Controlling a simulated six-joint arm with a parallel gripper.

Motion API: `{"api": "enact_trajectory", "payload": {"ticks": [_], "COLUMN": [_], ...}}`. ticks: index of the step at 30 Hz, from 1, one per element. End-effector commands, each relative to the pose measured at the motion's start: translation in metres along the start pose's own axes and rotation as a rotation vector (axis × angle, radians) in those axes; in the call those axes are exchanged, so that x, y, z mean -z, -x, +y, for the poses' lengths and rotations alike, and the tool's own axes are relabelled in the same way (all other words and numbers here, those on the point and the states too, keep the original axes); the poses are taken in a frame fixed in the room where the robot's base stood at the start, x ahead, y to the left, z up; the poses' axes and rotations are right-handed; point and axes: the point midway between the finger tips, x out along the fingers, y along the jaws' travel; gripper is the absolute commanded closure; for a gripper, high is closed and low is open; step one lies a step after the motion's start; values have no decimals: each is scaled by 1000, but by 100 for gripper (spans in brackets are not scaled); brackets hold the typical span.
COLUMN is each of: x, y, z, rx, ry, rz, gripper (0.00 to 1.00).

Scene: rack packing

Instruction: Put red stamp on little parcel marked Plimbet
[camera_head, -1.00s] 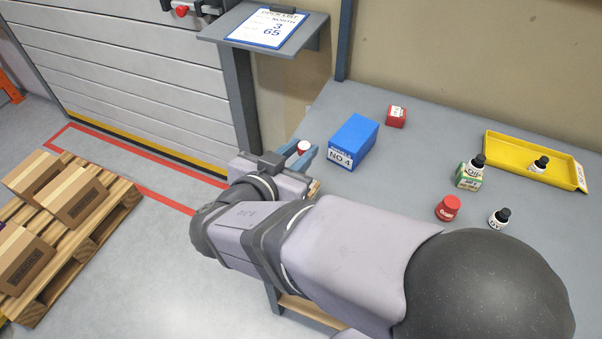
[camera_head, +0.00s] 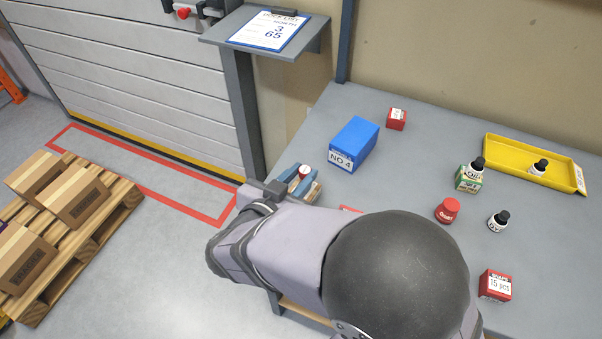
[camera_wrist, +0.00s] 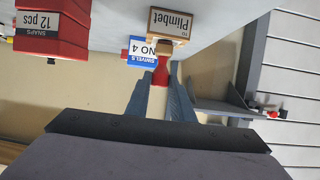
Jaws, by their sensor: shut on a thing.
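My gripper (camera_head: 301,178) is shut on a red stamp (camera_wrist: 160,72), which sits upright between the blue-grey fingers. The little parcel (camera_wrist: 168,25) marked Plimbet is a brown box with a white label, just beyond the stamp in the wrist view. In the head view a brown corner of the parcel (camera_head: 313,193) shows beside the fingers, at the table's left edge. I cannot tell whether the stamp touches it.
A blue NO 4 box (camera_head: 356,143) stands close by, with a small red box (camera_head: 397,119) behind. A red SNAPS box (camera_wrist: 52,30) is near the parcel. Bottles, a red jar (camera_head: 447,211), a yellow tray (camera_head: 510,168) and another red box (camera_head: 495,284) are farther right.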

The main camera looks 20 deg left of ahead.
Motion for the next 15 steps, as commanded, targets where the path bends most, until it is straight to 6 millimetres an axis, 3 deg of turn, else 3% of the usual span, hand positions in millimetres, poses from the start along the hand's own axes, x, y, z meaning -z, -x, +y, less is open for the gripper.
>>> {"api": "enact_trajectory", "payload": {"ticks": [9,10,12,15], "x": [-3,-3,-2,-2], "y": [-1,-1,-1,-1], "z": [0,0,0,0], "rx": [0,0,-1,-1], "ry": [-1,-1,-1,0], "rz": [0,0,0,0], "gripper": [100,76,60,60]}}
